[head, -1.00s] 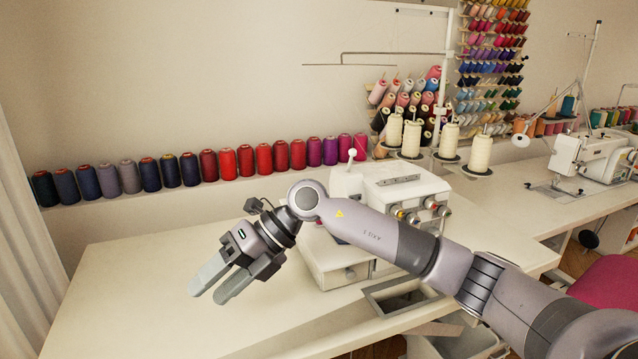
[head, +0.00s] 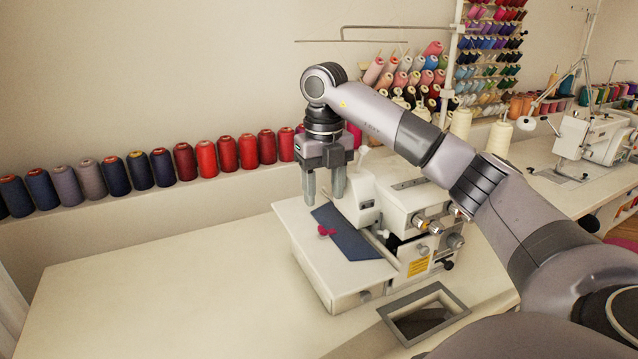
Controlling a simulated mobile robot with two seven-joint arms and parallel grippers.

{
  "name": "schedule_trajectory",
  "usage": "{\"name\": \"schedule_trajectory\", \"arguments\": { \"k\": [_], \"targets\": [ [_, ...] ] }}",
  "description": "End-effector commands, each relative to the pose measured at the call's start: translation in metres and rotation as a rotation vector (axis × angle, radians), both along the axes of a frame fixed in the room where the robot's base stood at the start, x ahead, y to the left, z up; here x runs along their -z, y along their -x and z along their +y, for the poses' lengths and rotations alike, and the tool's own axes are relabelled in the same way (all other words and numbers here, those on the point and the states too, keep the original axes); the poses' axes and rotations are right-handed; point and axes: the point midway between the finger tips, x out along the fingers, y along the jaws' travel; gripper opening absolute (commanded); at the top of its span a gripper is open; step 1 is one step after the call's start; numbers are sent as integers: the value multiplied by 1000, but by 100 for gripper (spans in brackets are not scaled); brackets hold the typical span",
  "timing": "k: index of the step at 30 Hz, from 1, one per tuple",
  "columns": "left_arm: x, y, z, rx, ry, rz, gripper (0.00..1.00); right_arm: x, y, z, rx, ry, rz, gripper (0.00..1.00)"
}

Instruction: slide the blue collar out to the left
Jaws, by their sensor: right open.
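The blue collar (head: 347,238) lies flat on the white bed of the sewing machine (head: 322,262), its far end beside the machine's head. A small dark pink piece (head: 325,231) sits on or at its left edge. My right gripper (head: 324,195) points down over the far end of the collar, with its two fingers apart and nothing seen between them. I cannot tell whether the fingertips touch the collar or the machine bed. My left gripper is not in view.
The white table (head: 170,290) is bare to the left of the machine. A row of thread spools (head: 207,158) stands on a ledge along the wall behind. A rectangular opening with a grey frame (head: 425,312) is at the table's front right.

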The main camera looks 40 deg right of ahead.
Motion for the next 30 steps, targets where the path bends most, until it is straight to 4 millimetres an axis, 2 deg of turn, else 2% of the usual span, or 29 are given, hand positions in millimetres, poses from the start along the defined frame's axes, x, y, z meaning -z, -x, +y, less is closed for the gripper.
{"name": "schedule_trajectory", "arguments": {
  "k": [8,21,30],
  "targets": [
    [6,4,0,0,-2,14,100,4,0,0,-1,-1,1,51],
    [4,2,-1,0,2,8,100,61,1,0,-1,0,1,51],
    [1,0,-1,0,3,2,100,72,0,0,-2,-1,-1,51]
  ]
}}
